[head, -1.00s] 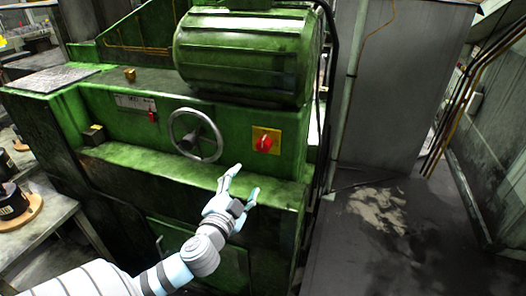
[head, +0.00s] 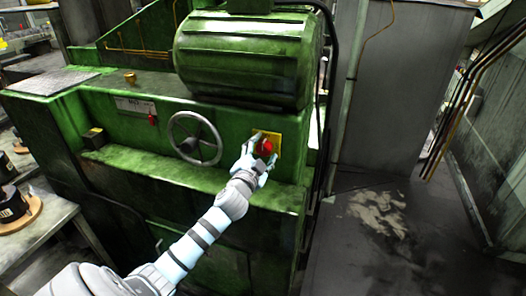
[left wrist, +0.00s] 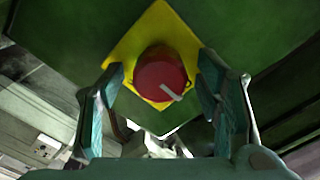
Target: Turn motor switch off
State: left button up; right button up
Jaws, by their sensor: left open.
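The motor switch is a red round knob (head: 264,147) with a pale pointer mark, on a yellow square plate (head: 275,136) on the front of the green machine (head: 130,128). In the left wrist view the red knob (left wrist: 161,75) lies between the two fingers, in front of the yellow plate (left wrist: 150,32). My left gripper (head: 262,152) is open at the switch, one finger on each side of the knob. The left wrist view shows gaps between knob and fingers (left wrist: 160,95). My right gripper is not in view.
A grey handwheel (head: 195,139) is left of the switch. A small red lever (head: 153,120) is further left. A green ledge (head: 150,165) runs below the switch, and a large green motor housing (head: 245,55) sits above. Open floor (head: 390,240) is at the right.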

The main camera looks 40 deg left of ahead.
pick_arm(q)
jog(key=c, duration=1.2)
jog(key=shift+o, duration=0.2)
jog(key=m+p, duration=0.2)
jog(key=m, duration=0.1)
jog(key=shift+m, duration=0.3)
jog(key=m+p, duration=0.2)
jog(key=m, duration=0.2)
jog(key=shift+m, duration=0.3)
jog(key=m+p, duration=0.2)
jog(key=m, duration=0.3)
jog(key=shift+f+m+p, duration=0.1)
jog(key=shift+m+p, duration=0.7)
jog(key=shift+m, duration=1.6)
